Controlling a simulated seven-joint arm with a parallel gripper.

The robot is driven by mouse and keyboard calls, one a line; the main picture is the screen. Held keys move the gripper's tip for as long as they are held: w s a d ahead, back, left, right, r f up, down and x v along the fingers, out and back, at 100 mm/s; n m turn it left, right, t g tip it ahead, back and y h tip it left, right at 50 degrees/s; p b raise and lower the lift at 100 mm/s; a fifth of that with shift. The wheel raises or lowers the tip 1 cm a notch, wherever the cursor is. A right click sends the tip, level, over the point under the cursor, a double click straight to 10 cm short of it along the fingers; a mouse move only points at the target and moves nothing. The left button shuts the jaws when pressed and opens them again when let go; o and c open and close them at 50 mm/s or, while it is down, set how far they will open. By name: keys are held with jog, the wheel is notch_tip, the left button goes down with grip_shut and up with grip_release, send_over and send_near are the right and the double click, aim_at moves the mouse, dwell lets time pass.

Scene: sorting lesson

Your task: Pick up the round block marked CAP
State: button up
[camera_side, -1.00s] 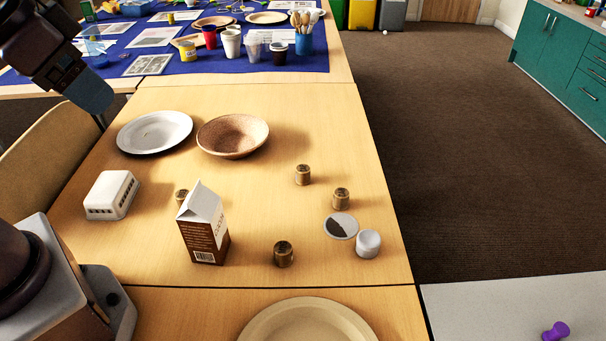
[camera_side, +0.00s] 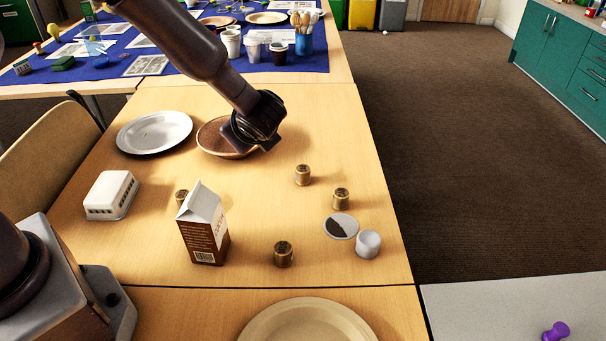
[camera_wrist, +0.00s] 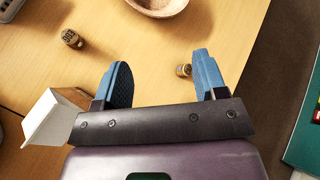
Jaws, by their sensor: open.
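Several small brown round blocks stand on the wooden table in the side view: one (camera_side: 303,175) right of the bowl, one (camera_side: 341,199) by a disc, one (camera_side: 283,254) nearer the front, and one (camera_side: 182,196) partly behind the carton. Their top marks are too small to read there, so I cannot tell which says CAP. In the wrist view one block (camera_wrist: 71,38) shows unclear dark lettering at the left, and another (camera_wrist: 184,70) is beside the right finger, partly hidden. My gripper (camera_wrist: 161,62) is open and empty above the table. In the side view its fingers are hidden.
A brown carton (camera_side: 205,236) stands upright at front centre. A brown bowl (camera_side: 212,138) is partly hidden by my arm. A white plate (camera_side: 154,132), white box (camera_side: 111,195), two-tone disc (camera_side: 341,226), white cup (camera_side: 368,244) and beige plate (camera_side: 262,320) surround the blocks.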

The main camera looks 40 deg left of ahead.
aim_at(303, 173)
jog(key=w+d+f+m+t, duration=0.1)
jog(key=d+f+m, duration=0.1)
jog(key=f+m, duration=0.1)
jog(key=w+d+f+m+t, duration=0.2)
jog(key=d+f+m, duration=0.1)
jog(key=f, duration=0.3)
jog(key=w+d+f+m+t, duration=0.1)
jog(key=d+f+m+t, duration=0.1)
jog(key=f+m, duration=0.2)
jog(key=shift+w+d+f+m+h, duration=0.15)
jog(key=shift+w+f+m+h, duration=0.05)
jog(key=shift+w+m+h, duration=0.1)
jog(key=x, duration=0.6)
jog(key=shift+w+f, duration=0.2)
jog(key=shift+w, duration=0.05)
jog(key=shift+x, duration=3.05)
jog(key=shift+d, duration=0.1)
jog(key=shift+c, duration=0.4)
jog(key=c, duration=0.9)
